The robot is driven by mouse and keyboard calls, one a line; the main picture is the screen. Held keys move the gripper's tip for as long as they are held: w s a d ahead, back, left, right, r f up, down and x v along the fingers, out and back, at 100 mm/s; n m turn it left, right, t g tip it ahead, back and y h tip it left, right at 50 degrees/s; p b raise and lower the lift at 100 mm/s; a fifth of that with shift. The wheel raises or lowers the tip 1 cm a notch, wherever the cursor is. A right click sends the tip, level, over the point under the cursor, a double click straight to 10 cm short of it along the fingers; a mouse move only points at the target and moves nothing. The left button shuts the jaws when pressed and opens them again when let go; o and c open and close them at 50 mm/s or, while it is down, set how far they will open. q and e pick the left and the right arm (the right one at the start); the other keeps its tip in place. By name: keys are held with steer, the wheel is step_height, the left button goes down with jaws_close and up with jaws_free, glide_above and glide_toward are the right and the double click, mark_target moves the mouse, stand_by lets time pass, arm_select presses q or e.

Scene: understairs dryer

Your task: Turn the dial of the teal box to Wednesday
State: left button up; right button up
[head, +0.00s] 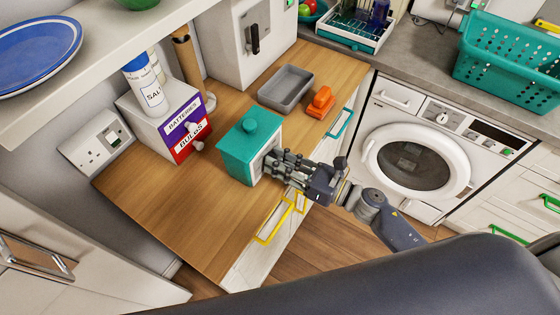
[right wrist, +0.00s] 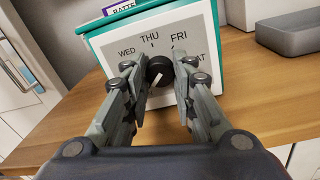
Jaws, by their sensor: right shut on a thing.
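The teal box (head: 238,150) stands on the wooden counter, with a knob on its lid and a white dial face (right wrist: 205,35) towards my right gripper. In the right wrist view WED, THU, FRI and part of SAT show on the face; the lower labels are hidden by the fingers. The black dial (right wrist: 160,69) sits between the fingertips, and a pale mark on it appears to slant down and left. My right gripper (head: 276,163) is shut on the dial; it also shows in the right wrist view (right wrist: 161,78). My left gripper is not in view.
A grey tray (head: 285,88) and an orange object (head: 320,102) lie behind the box. Drawers labelled BATTERIES and BULBS (head: 184,130) stand to its left. A yellow handle (head: 273,222) is on the counter's front below. The wood at front left is clear.

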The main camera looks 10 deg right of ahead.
steer(key=m, duration=0.3)
steer(key=shift+f, duration=0.1)
steer(key=m, duration=0.5)
steer(key=shift+t, duration=0.3)
steer(key=m, duration=0.5)
steer(key=shift+m+t+p, duration=0.3)
steer(key=shift+m+p, duration=0.4)
steer(key=shift+m, duration=1.7)
jaws_close()
steer(key=shift+s, duration=0.1)
steer(key=o, duration=1.1)
jaws_free()
